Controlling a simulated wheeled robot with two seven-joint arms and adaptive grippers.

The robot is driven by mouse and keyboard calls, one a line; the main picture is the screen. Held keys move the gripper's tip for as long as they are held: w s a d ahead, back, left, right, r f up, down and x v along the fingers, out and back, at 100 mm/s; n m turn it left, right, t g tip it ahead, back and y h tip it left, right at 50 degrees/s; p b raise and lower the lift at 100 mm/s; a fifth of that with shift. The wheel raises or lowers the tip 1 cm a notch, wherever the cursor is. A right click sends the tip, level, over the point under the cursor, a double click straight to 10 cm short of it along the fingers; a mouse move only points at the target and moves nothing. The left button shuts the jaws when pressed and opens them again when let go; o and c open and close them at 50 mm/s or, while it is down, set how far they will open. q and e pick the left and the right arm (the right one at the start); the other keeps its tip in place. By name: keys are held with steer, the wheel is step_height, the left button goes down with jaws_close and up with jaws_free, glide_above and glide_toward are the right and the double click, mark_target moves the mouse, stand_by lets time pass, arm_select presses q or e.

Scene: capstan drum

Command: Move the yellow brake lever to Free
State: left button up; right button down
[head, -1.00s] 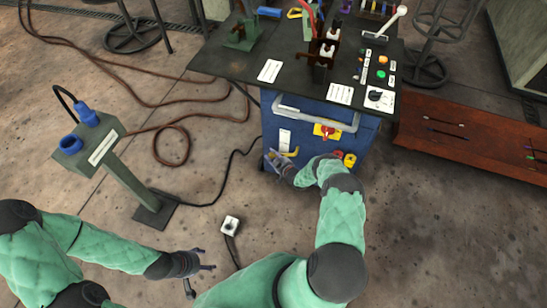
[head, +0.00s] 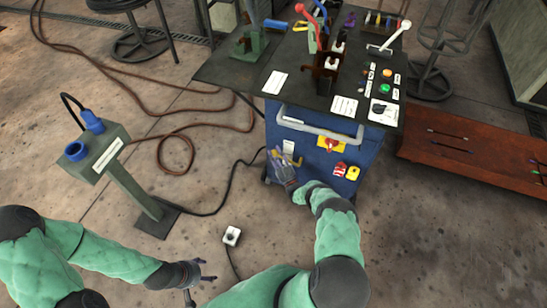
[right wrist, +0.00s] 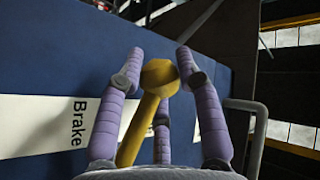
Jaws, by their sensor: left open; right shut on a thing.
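The yellow brake lever (right wrist: 160,75) has a round knob. It stands out from the blue cabinet front beside a white label reading "Brake" (right wrist: 60,120) in the right wrist view. My right gripper's purple fingers (right wrist: 160,60) are closed around the lever, just below and beside the knob. In the head view my right gripper (head: 277,158) is at the left part of the cabinet front (head: 310,185) and mostly covers the lever (head: 296,161). No "Free" marking is readable. My left gripper (head: 203,278) is open and empty above the floor.
A grey rail (head: 318,128) runs across the cabinet front above the lever. A red knob on a yellow plate (head: 332,144) and red and yellow parts sit to the right. A green-grey pedestal (head: 105,150) with blue sockets stands at left.

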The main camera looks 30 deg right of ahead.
steer(key=shift+s+d+r+m+t+h, duration=0.25)
steer(key=shift+r+m+t+h, duration=0.25)
steer(key=shift+r+m, duration=0.15)
steer(key=shift+s+d+r+m+t+h, duration=0.25)
steer(key=shift+r+m+t+h, duration=0.25)
steer(key=shift+m, duration=0.25)
steer(key=shift+r, duration=0.1)
steer(key=c, duration=0.8)
jaws_free()
steer(key=shift+c, duration=0.2)
steer(key=shift+s, duration=0.1)
steer(key=shift+s+f, duration=0.2)
steer(key=shift+f, duration=0.05)
steer(key=v, duration=1.1)
steer(key=shift+s, duration=0.2)
